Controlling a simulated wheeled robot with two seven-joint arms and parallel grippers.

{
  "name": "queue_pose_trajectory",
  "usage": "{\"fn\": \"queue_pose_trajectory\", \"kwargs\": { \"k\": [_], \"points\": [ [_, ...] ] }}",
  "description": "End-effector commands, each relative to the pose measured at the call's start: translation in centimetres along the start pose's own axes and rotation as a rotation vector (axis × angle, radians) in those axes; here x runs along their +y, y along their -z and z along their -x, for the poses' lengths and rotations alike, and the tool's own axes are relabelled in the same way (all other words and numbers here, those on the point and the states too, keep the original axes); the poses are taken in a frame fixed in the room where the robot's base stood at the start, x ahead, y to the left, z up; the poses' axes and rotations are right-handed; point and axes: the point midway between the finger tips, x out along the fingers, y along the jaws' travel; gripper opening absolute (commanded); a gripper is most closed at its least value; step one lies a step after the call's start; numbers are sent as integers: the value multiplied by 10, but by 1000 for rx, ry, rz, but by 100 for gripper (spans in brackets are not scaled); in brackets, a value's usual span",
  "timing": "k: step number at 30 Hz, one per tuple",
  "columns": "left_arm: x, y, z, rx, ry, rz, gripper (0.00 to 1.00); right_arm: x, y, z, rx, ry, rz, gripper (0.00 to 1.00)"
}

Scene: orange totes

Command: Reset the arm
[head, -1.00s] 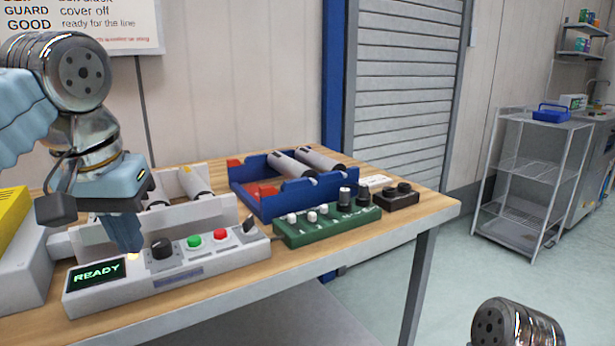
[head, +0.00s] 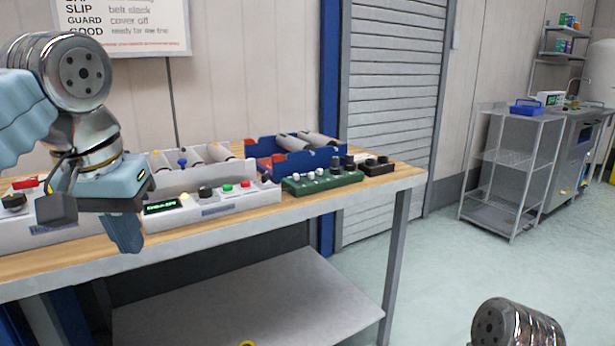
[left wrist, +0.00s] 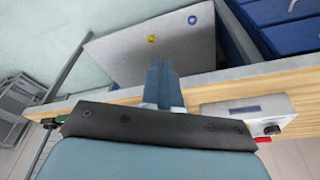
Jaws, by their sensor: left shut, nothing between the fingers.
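My left gripper (head: 125,238) hangs in front of the wooden workbench (head: 240,216), its blue fingers pointing down and shut with nothing between them. In the left wrist view the closed fingers (left wrist: 160,82) show near the bench's front edge, over the lower shelf. The white control box (head: 214,207) with a dark display, a black knob and green and red buttons stands behind and right of the gripper. My right gripper is out of view; only a metal joint of my right arm shows at the bottom right of the head view.
A green control box (head: 322,182), a black box (head: 377,167) and a blue tray with rollers (head: 290,163) stand on the bench. The lower shelf (head: 290,295) holds a small yellow ring (head: 248,344). A wire rack (head: 510,165) stands right, with clear floor before it.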

Motion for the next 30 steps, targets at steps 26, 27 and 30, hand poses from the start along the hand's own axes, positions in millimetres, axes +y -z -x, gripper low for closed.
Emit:
{"fn": "queue_pose_trajectory", "kwargs": {
  "k": [26,27,30],
  "points": [
    [85,61,-287,-111,-212,-135,0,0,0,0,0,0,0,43],
    [94,55,-321,-124,-240,-136,0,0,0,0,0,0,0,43],
    [112,26,-403,-156,-312,-115,0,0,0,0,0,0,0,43]
  ]
}}
